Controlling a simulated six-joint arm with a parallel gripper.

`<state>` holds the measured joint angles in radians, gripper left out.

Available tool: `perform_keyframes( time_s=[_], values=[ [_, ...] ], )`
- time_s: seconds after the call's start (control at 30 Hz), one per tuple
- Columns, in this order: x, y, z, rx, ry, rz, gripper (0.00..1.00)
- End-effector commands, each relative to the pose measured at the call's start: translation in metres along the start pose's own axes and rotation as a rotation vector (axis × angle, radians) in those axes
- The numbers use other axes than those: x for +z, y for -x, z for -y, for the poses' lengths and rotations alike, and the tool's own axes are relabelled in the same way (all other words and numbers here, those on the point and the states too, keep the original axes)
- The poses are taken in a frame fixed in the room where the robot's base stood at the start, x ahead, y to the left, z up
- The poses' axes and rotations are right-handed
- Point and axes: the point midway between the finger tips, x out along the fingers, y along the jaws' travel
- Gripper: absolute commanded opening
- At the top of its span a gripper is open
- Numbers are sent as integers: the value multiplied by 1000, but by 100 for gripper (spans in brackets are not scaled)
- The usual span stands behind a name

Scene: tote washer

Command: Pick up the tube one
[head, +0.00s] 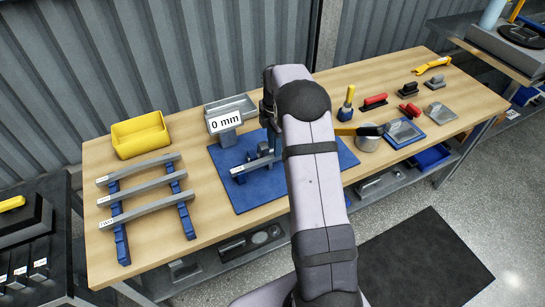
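Three grey bar-like tubes lie across two blue rails (122,241) at the left of the bench. They are a back tube (140,168), a middle tube (146,188) and a front tube (150,207).
A blue mat (225,190) holds a grey-blue fixture (257,164), beside a "0 mm" display (226,121). A yellow bin (140,134) stands behind the tubes. Brushes, scrapers, a metal pot (367,143) and a blue tray (403,133) lie to the right.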

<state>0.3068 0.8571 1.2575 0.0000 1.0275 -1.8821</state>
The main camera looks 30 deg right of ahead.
Motion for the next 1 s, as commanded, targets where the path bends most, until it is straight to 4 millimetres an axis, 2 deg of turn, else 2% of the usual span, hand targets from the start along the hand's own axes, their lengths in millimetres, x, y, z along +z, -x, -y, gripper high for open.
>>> perform_keyframes(
  time_s=[0.3,0.57,0.6,0.7,1.0],
  values=[
    [-2,-34,2,-1,0,0,25],
    [-2,-37,2,1,0,0,25],
    [-2,-37,2,1,0,0,23],
    [-2,-37,2,0,0,0,0],
    [-2,-36,2,1,0,1,0]
  ],
)
